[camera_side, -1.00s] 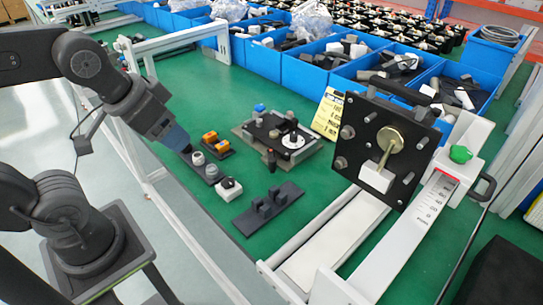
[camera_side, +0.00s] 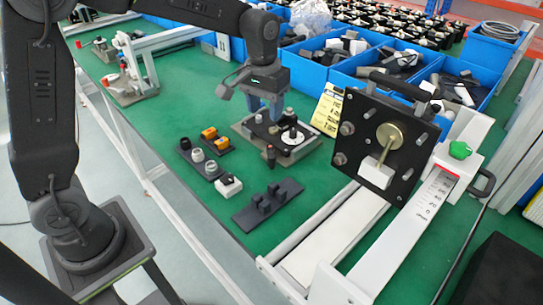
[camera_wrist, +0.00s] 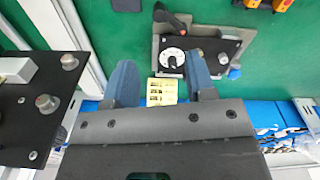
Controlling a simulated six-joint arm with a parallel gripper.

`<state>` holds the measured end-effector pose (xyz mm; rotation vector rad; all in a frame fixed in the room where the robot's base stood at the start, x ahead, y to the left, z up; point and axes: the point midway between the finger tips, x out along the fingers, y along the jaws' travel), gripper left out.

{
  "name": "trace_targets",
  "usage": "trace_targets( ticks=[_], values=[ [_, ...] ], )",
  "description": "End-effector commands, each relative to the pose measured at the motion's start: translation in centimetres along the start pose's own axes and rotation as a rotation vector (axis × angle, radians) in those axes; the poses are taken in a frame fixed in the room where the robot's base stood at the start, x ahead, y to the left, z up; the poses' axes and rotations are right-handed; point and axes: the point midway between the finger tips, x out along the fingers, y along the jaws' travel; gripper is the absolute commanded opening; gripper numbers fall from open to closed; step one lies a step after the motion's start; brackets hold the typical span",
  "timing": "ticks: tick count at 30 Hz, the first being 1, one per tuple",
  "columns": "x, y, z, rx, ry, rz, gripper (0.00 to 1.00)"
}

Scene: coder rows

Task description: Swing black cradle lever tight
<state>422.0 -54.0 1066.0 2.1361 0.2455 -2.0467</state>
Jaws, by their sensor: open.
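A fixture with a black top on a grey base (camera_side: 297,156) sits on the green bench. It carries a white dial (camera_side: 293,139), also seen in the wrist view (camera_wrist: 172,58). A black lever (camera_wrist: 171,19) with a reddish end sticks out at the fixture's edge in the wrist view; it seems to be the dark upright part (camera_side: 270,155) at the near edge in the side view. My gripper (camera_side: 263,108) points down over the far left part of the fixture, hiding some of it. In the wrist view its blue fingers (camera_wrist: 160,78) are apart with nothing held between them.
A yellow label card (camera_side: 329,110) stands behind the fixture. Orange switches (camera_side: 209,134), a white-topped block (camera_side: 228,187) and a black bracket (camera_side: 267,203) lie nearby. A large black plate with a brass knob (camera_side: 389,137) stands at right. Blue bins (camera_side: 310,75) line the back.

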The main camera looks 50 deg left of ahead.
Motion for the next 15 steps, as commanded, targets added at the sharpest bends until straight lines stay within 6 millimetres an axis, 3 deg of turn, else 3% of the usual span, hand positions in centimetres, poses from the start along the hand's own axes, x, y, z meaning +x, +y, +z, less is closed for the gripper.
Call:
trace_targets(
  ticks=[5,11,15],
  values=[
    [2.0,0.5,-1.6,-0.021,-0.039,-0.010,0.50],
    [3.7,0.5,-1.6,-0.023,-0.045,-0.012,0.50],
    [6.3,0.5,-1.4,-0.023,-0.047,-0.013,0.50]
  ],
)
